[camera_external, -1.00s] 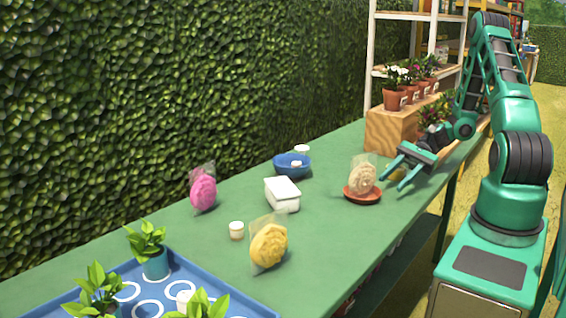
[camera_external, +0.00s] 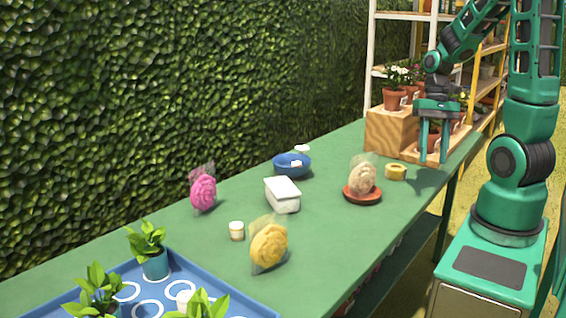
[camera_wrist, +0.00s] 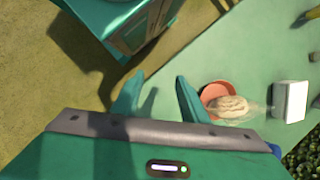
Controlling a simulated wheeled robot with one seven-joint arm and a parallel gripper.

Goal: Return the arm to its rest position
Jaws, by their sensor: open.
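My gripper (camera_external: 433,158) is open and empty. In the external view it points down above the far right part of the green table (camera_external: 335,240), in front of the wooden crate. In the wrist view its two fingers (camera_wrist: 157,98) are spread with nothing between them. A beige bagged item (camera_external: 362,178) stands on a terracotta saucer (camera_external: 362,197), to the left of and below my gripper. The bagged item (camera_wrist: 232,106) and saucer (camera_wrist: 214,91) also show right of the fingers in the wrist view. My arm is raised and bent.
A yellow roll (camera_external: 396,172) lies near the saucer. A white box (camera_external: 283,196), blue bowl (camera_external: 291,168), pink bag (camera_external: 203,192), yellow bag (camera_external: 269,246) and small white jar (camera_external: 236,231) stand on the table. Potted flowers (camera_external: 395,98) sit on the wooden crate (camera_external: 388,133). A blue tray (camera_external: 205,282) holds plants.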

